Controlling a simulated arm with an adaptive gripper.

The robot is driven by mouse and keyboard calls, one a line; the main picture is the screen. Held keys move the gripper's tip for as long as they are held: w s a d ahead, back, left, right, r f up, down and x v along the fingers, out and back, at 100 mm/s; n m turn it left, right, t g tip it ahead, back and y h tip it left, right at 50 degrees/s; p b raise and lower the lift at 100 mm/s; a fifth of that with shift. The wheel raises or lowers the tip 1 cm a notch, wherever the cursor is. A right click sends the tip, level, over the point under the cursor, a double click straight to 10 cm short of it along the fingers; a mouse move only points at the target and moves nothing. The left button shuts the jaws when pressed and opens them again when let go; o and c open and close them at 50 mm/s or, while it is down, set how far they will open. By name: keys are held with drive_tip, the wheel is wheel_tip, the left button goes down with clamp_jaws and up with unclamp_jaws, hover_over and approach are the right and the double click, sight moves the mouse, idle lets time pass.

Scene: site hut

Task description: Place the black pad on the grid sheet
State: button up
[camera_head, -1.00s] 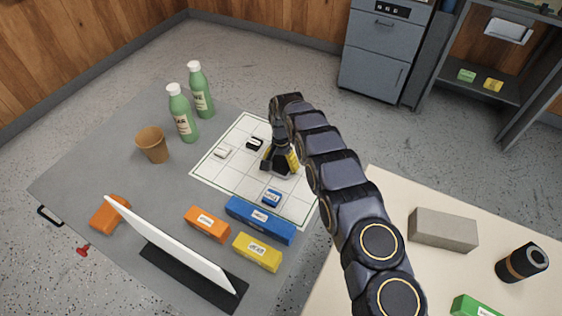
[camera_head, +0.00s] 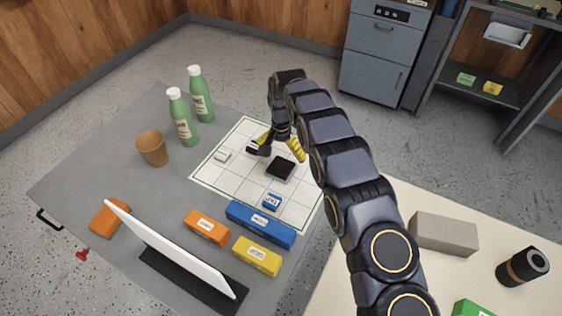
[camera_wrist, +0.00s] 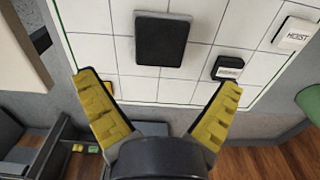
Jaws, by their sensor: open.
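The black pad (camera_head: 280,168) lies flat on the white grid sheet (camera_head: 232,186), near its right side. It also shows in the wrist view (camera_wrist: 162,40), where its dark square top has a pale edge along the side. The grid sheet in the wrist view (camera_wrist: 100,52) has thin dark lines and a green border. My gripper (camera_head: 278,152) is open and empty above the sheet, just behind the pad and apart from it. In the wrist view its yellow-padded fingers (camera_wrist: 160,96) are spread wide, with the pad beyond their tips.
On the sheet are a white block (camera_head: 222,156), a small black block (camera_wrist: 228,68) and a blue block (camera_head: 271,201). Blue (camera_head: 260,222), orange (camera_head: 207,227) and yellow (camera_head: 257,255) boxes stand along its front. Green bottles (camera_head: 183,118) and a brown cup (camera_head: 152,149) stand left.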

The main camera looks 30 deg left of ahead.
sight(281, 167)
drive_tip(key=w+d+r, duration=0.1)
drive_tip(key=d+r, duration=0.7)
drive_tip(key=r, duration=0.4)
drive_tip(key=s+d+r+m+h, duration=0.1)
drive_tip(key=s+d+r, duration=0.35)
drive_tip(key=d, duration=0.45)
drive_tip(key=s+d+r, duration=0.4)
drive_tip(key=d+r, duration=0.2)
drive_tip(key=d, duration=0.3)
drive_tip(key=s+d, duration=0.5)
drive_tip(key=s, duration=0.7)
drive_tip(key=s+d+r+n+g+y, duration=0.1)
drive_tip(key=s+d, duration=0.4)
drive_tip(key=s, duration=0.8)
drive_tip(key=shift+g, duration=0.3)
